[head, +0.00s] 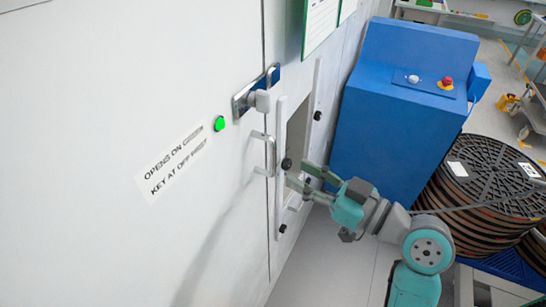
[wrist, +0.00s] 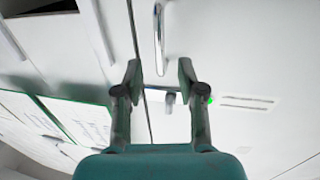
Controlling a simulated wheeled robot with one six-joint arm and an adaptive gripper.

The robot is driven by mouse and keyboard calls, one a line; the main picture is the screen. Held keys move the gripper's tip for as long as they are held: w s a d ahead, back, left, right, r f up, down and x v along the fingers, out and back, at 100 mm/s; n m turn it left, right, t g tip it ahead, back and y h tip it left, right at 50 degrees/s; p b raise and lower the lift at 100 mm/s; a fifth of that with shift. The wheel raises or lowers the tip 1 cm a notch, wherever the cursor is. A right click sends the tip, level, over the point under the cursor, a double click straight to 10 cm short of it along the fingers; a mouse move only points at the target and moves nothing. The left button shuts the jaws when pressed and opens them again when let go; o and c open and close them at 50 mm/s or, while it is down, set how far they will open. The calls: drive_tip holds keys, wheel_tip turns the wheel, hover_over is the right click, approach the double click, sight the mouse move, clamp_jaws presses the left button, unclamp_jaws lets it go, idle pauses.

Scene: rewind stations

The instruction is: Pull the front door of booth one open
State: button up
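The booth's white front door (head: 150,90) looks closed, flush along its seam. Its upright metal pull handle (head: 268,153) is near that edge. Above the handle is a silver latch plate with a grey knob (head: 262,100). Beside it a small lamp (head: 219,124) glows green, next to a printed label, partly readable as "OPENS ON GREEN". My gripper (head: 291,173) is open and empty, to the right of the handle. In the wrist view the handle (wrist: 159,38) lies ahead of the gap between my open fingertips (wrist: 159,73), and no contact shows.
A framed opening with black knobs (head: 299,140) is just right of the door seam, close to my fingers. A blue cabinet (head: 405,105) with a red button stands behind my arm. Stacked black reels (head: 490,180) stand at right. Grey floor (head: 325,270) is open below.

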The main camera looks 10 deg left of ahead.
sight(273, 178)
drive_tip(key=x, duration=0.7)
drive_tip(key=shift+w+a, duration=0.2)
drive_tip(key=shift+a, duration=0.1)
clamp_jaws()
